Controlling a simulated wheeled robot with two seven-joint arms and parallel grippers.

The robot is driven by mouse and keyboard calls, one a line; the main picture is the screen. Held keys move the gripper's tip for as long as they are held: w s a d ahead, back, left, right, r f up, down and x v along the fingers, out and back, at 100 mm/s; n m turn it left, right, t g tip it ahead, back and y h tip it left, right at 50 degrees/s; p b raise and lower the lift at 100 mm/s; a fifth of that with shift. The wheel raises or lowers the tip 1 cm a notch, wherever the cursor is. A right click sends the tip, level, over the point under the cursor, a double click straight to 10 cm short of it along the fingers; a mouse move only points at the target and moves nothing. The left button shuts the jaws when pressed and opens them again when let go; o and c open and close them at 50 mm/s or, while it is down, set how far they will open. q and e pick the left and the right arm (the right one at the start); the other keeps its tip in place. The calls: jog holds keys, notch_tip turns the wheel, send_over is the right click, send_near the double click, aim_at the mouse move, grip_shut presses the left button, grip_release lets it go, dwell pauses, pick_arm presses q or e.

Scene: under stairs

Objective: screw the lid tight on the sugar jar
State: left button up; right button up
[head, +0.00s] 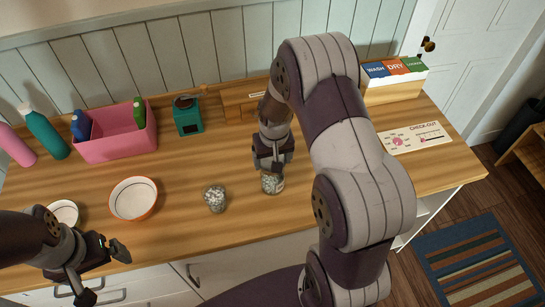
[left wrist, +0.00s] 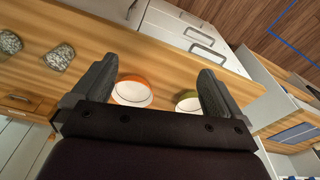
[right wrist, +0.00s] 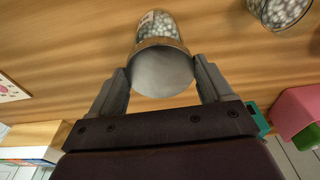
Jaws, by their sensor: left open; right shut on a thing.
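A glass jar (head: 272,184) full of pale grains stands upright on the wooden counter under my right gripper (head: 270,168). In the right wrist view this jar (right wrist: 157,25) has a small label and a round grey metal lid (right wrist: 162,72) on its top. My right gripper's fingers are shut on the lid's sides. I cannot tell how tight the lid sits. A second, similar jar (head: 215,199) stands to its left; which contents are sugar is unclear. My left gripper (head: 103,272) is open and empty near the counter's front edge, away from both jars.
An orange-rimmed bowl (head: 133,199) and a smaller bowl (head: 64,213) are near my left gripper. A check-out card (head: 414,139) and card box (head: 395,88) lie right. Counter between jars and bin is clear.

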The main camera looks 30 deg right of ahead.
aim_at(267, 186)
pick_arm(q)
jog(key=shift+r, duration=0.1)
